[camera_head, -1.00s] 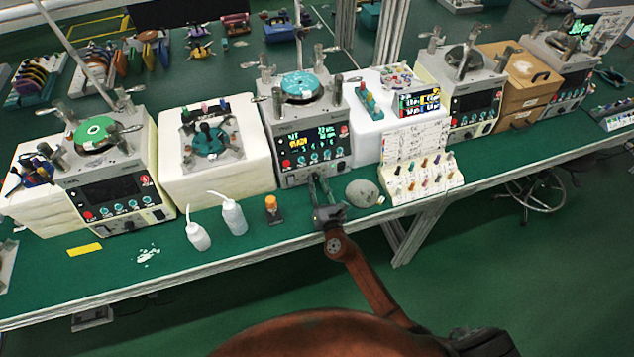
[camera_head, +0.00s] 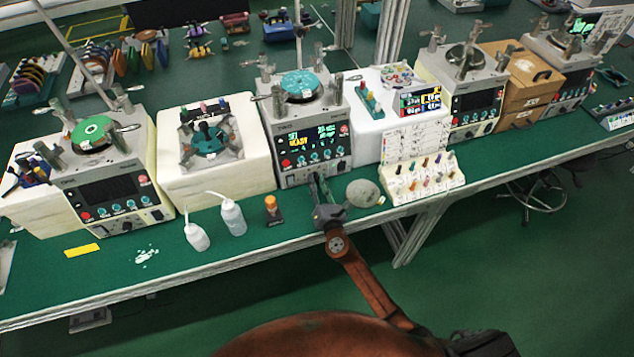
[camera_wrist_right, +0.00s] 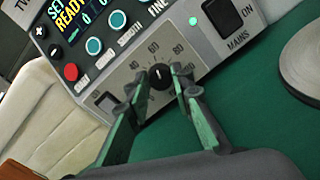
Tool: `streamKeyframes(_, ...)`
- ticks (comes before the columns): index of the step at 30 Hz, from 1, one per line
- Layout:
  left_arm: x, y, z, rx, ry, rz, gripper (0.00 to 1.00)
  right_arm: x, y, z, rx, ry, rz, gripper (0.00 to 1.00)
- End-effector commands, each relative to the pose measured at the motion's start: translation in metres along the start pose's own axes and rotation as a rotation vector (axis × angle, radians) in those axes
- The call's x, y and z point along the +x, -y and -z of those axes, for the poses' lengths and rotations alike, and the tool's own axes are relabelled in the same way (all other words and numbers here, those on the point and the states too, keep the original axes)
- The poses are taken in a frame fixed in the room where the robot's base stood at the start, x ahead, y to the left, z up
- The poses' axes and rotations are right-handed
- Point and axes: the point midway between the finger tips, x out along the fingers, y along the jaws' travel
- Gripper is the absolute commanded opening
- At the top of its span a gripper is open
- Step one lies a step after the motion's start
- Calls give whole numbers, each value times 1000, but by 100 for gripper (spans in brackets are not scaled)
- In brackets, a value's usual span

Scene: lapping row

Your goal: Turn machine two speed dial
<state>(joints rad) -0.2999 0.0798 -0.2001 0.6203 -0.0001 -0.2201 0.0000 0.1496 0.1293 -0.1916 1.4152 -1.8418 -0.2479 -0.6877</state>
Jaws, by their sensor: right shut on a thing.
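Machine two (camera_head: 312,165) is the grey lapping machine in the middle of the head view, with a lit screen and a teal plate on top. In the right wrist view its screen (camera_wrist_right: 66,18) reads SET READY. Its speed dial (camera_wrist_right: 160,76) is a black knob with a white mark, on a numbered scale low on the front panel. My right gripper (camera_head: 318,178) is at the lower front of the machine. In the wrist view its green fingers (camera_wrist_right: 157,93) are on both sides of the dial, shut on it. My left gripper is not in view.
The MAINS switch (camera_wrist_right: 231,16) is right of the dial. A round grey stone-like disc (camera_head: 362,193) lies close right of my gripper. An orange-capped bottle (camera_head: 272,210) and two white squeeze bottles (camera_head: 233,218) stand to the left. A rack of coloured pegs (camera_head: 425,180) stands right.

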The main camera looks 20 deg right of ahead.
Motion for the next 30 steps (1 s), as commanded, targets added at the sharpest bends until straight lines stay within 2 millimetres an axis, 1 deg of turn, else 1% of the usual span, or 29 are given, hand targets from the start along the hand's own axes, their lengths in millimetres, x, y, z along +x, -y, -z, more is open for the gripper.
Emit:
streamKeyframes(2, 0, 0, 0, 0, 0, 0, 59, 0, 0, 0, -1, 0, 1, 0)
streamKeyframes(3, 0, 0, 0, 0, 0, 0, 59, 0, 0, 0, -1, 0, 1, 22)
streamKeyframes(10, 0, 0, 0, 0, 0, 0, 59, 0, 0, 0, -1, 0, 0, 38)
streamKeyframes(11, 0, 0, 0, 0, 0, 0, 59, 0, 0, 0, -1, 0, 0, 39)
streamKeyframes(18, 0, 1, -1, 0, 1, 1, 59, 0, 0, 0, -1, 0, 0, 39)
streamKeyframes(22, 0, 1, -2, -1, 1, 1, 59, -8, 0, 0, -1, 0, 0, 39)
streamKeyframes(26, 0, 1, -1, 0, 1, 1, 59, -28, 1, 1, -1, -2, 1, 39)
streamKeyframes(30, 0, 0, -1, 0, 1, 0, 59, -59, 1, 1, 0, -2, 2, 39)
